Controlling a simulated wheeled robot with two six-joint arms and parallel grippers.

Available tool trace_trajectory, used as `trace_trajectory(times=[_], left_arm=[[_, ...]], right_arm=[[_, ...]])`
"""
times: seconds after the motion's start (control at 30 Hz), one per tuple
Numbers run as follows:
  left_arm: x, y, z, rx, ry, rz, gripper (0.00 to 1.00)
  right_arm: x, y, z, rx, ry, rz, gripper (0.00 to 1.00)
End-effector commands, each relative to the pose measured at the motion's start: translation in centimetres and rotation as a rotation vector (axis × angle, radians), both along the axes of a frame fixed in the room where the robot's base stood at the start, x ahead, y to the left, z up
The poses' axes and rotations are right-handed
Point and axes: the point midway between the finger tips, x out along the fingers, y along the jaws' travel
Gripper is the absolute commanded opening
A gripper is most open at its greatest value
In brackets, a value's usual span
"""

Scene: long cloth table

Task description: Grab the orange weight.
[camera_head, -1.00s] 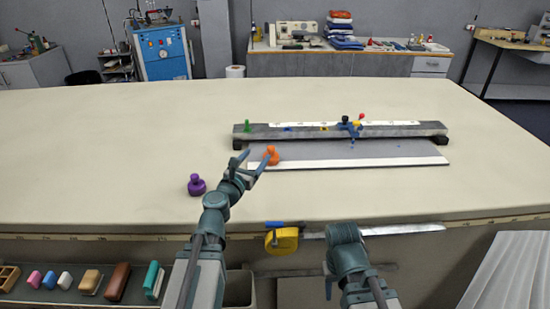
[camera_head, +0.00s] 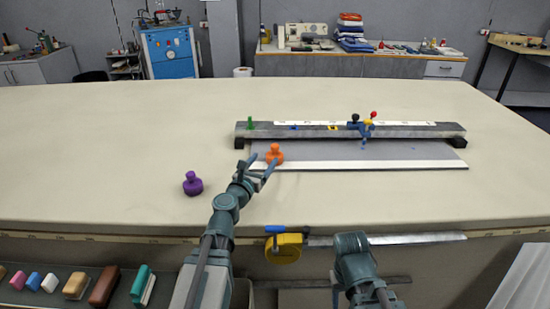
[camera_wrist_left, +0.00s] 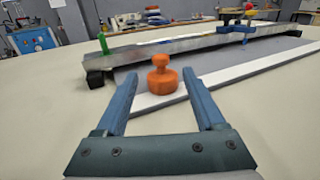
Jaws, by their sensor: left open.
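The orange weight (camera_head: 274,154) is a small round body with a knob on top. It stands upright at the left end of the grey board with the white edge strip, below the long metal bar. My left gripper (camera_head: 263,163) is open, with its fingers pointing at the weight. In the left wrist view the orange weight (camera_wrist_left: 162,76) sits centred beyond the two spread fingers (camera_wrist_left: 160,95), near the level of their tips; I cannot tell whether it is between them. My right arm shows at the lower middle, but its gripper cannot be made out.
A purple weight (camera_head: 192,184) stands on the cloth to the left. A green piece (camera_head: 250,123) and a blue clamp with coloured knobs (camera_head: 363,127) are on the metal bar (camera_head: 400,131). A yellow tool (camera_head: 284,247) hangs at the table's front edge.

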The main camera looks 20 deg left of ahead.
Motion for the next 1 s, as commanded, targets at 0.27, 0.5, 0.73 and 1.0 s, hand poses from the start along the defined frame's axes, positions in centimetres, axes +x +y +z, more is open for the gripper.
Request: trace_trajectory(times=[0.27,0.5,0.73,1.0], left_arm=[[5.5,-0.6,0.0,0.000,0.000,-0.002,0.71],[7.4,-0.9,0.0,0.000,0.000,-0.001,0.71],[8.4,-1.0,0.0,0.000,0.000,-0.001,0.71],[12.2,-1.4,0.0,0.000,0.000,-0.002,0.71]], right_arm=[[0.0,0.0,0.0,0.000,0.000,0.000,0.50],[0.0,0.0,0.0,0.000,0.000,0.000,0.50],[0.0,0.0,0.0,0.000,0.000,0.000,0.50],[0.0,0.0,0.0,0.000,0.000,0.000,0.50]])
